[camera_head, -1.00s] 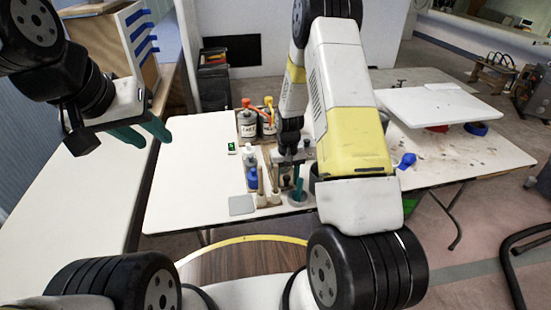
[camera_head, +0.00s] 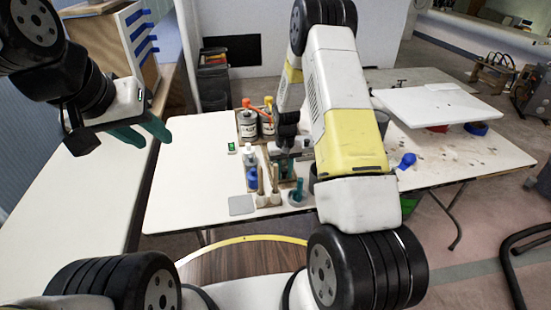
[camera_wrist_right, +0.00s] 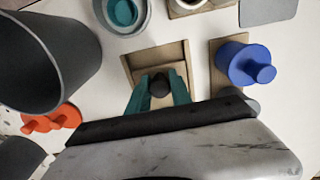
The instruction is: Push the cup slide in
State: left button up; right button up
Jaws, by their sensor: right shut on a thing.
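The cup slide appears in the right wrist view as a small shallow wooden tray (camera_wrist_right: 155,57) with a raised rim and a dark round knob (camera_wrist_right: 159,86). My right gripper (camera_wrist_right: 159,92) has its teal fingers on both sides of the knob and is shut on it. In the head view my right gripper (camera_head: 286,169) is low over the table among the small items, and my arm partly hides the slide. My left gripper (camera_head: 143,132) is raised at the left over the long white counter, empty, its teal fingers apart.
A blue-capped item (camera_wrist_right: 245,65) stands close right of the slide in the right wrist view. A large grey cup (camera_wrist_right: 45,60) and an orange-red piece (camera_wrist_right: 50,118) are at left. A grey cup (camera_wrist_right: 121,14) stands beyond. The table's left part (camera_head: 190,170) is mostly clear.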

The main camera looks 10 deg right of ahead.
jog(key=shift+w+a, duration=0.15)
jog(key=shift+w, duration=4.15)
jog(key=o, duration=0.6)
jog(key=shift+w, duration=0.15)
jog(key=o, duration=1.3)
jog(key=shift+o, duration=0.2)
jog(key=shift+r, duration=0.1)
jog(key=shift+r, duration=3.4)
